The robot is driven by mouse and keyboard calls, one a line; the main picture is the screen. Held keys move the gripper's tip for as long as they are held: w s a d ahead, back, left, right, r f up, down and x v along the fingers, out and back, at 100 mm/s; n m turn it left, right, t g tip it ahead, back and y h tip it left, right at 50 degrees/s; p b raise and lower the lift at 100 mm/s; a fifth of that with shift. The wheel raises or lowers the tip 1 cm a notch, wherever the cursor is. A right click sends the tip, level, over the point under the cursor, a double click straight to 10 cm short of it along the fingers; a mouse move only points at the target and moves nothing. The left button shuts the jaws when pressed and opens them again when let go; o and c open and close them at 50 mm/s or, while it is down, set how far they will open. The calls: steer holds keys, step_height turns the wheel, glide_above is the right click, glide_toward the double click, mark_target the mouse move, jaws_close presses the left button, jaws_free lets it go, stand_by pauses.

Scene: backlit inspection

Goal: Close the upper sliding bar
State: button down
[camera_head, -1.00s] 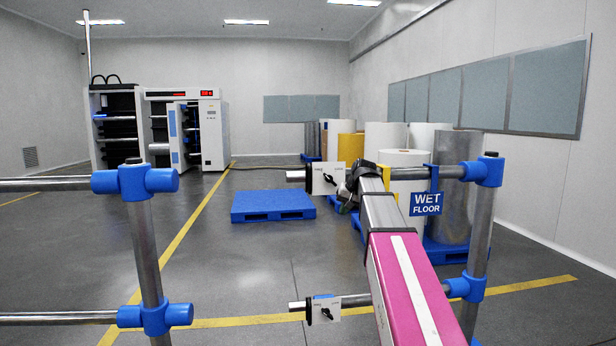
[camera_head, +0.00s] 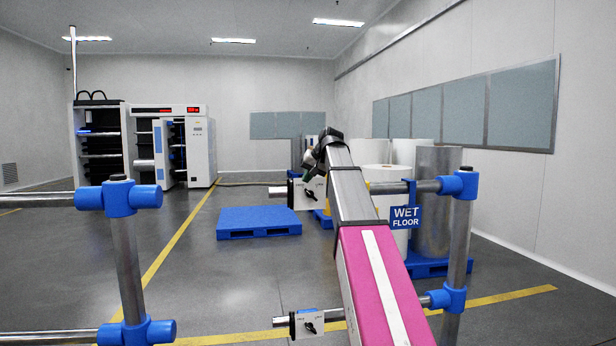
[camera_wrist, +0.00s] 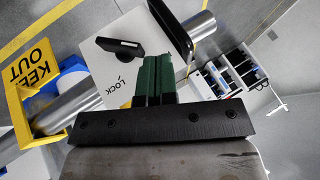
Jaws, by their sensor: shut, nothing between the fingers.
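The upper sliding bar (camera_head: 390,187) is a metal tube running left from the blue joint on the right post. Its free end (camera_head: 277,191) stands apart from the left post's upper blue joint (camera_head: 118,197), leaving a gap. A white lock plate (camera_head: 305,194) with a black knob sits near that end. In the wrist view the plate (camera_wrist: 98,72) reads LOCK, and the bar end (camera_wrist: 201,31) shows beyond it. My gripper (camera_head: 312,160) is shut and empty, just above the plate in the head view. Its green fingers (camera_wrist: 155,78) overlap the plate in the wrist view; contact is unclear.
A lower bar (camera_head: 330,315) with its own lock plate (camera_head: 309,325) is below. A blue WET FLOOR sign (camera_head: 406,217) hangs by the right post (camera_head: 455,250). A yellow KEEP OUT sign (camera_wrist: 32,80) shows in the wrist view. A blue pallet (camera_head: 258,222) lies beyond the gap.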

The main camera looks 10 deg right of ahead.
mark_target(299, 189)
steer(key=x, duration=0.6)
steer(key=shift+w+f, duration=0.15)
steer(key=shift+f, duration=0.1)
steer(key=shift+a, duration=0.1)
steer(key=a, duration=4.4)
steer(key=shift+a, duration=0.35)
steer(key=shift+a+r, duration=0.1)
